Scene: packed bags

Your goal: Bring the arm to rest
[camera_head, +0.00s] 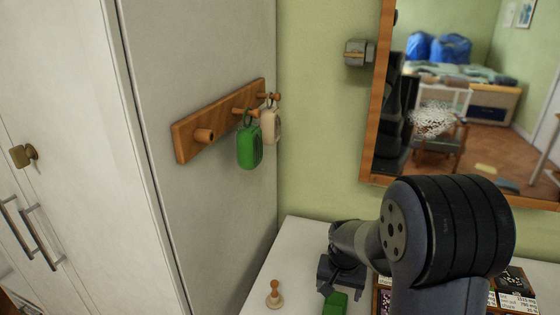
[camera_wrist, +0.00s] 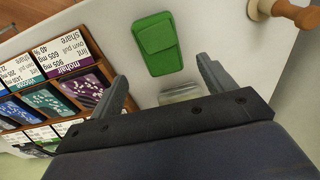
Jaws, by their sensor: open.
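My arm reaches over a white surface (camera_head: 290,258) from the lower right of the head view. My gripper (camera_wrist: 162,70) is open and empty, with one finger on each side of the wrist view. In the head view the gripper (camera_head: 341,280) is partly hidden behind my arm. A green pouch (camera_wrist: 158,45) lies on the white surface just beyond and between the fingertips, apart from them. It also shows in the head view (camera_head: 335,304), partly cut off by the bottom edge. A small clear or grey block (camera_wrist: 180,93) shows between the fingers.
A box of labelled cards (camera_wrist: 60,90) stands left of the gripper. A wooden knobbed peg (camera_head: 274,295) stands on the surface. A wooden peg rail (camera_head: 190,140) on the cabinet side holds a green pouch (camera_head: 249,146) and a beige pouch (camera_head: 270,125). A framed mirror (camera_head: 376,110) hangs behind.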

